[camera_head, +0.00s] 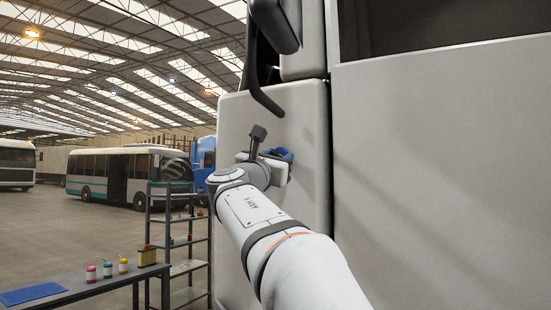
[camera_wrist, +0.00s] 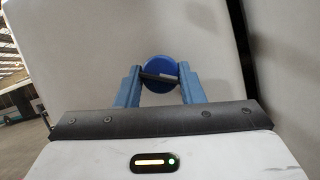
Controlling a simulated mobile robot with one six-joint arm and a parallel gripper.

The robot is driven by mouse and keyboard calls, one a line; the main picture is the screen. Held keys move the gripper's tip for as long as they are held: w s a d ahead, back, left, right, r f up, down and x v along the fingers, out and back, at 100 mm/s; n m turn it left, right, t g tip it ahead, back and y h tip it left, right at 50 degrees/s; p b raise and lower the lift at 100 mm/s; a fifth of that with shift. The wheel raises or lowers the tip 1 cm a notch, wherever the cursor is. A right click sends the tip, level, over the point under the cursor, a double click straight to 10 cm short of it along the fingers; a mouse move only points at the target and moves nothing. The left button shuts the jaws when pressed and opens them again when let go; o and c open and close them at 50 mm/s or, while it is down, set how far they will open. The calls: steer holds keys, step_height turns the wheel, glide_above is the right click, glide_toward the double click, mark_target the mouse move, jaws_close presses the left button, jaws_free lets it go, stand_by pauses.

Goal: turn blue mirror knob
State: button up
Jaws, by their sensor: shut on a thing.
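The blue mirror knob (camera_wrist: 158,70) is a round blue disc with a dark bar across it, on the pale vehicle panel in the wrist view. My gripper (camera_wrist: 158,78) has its two blue fingers on either side of the knob's bar, shut on it. In the head view my gripper (camera_head: 283,155) is at the panel, and its blue fingers show just past my wrist. The knob is hidden there behind my gripper and arm.
The pale vehicle panel (camera_head: 430,170) fills the right side. A black mirror arm (camera_head: 262,95) hangs above my gripper. A metal shelf rack (camera_head: 180,240) and a table with small bottles (camera_head: 107,270) stand at the lower left. Parked buses (camera_head: 125,175) are far behind.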

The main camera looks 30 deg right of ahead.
steer(key=shift+m+g+h+b, duration=0.4)
steer(key=shift+m, duration=0.5)
steer(key=o, duration=0.9)
steer(key=shift+o, duration=0.2)
steer(key=b+v, duration=0.3)
steer(key=v, duration=0.5)
steer(key=shift+b, duration=0.35)
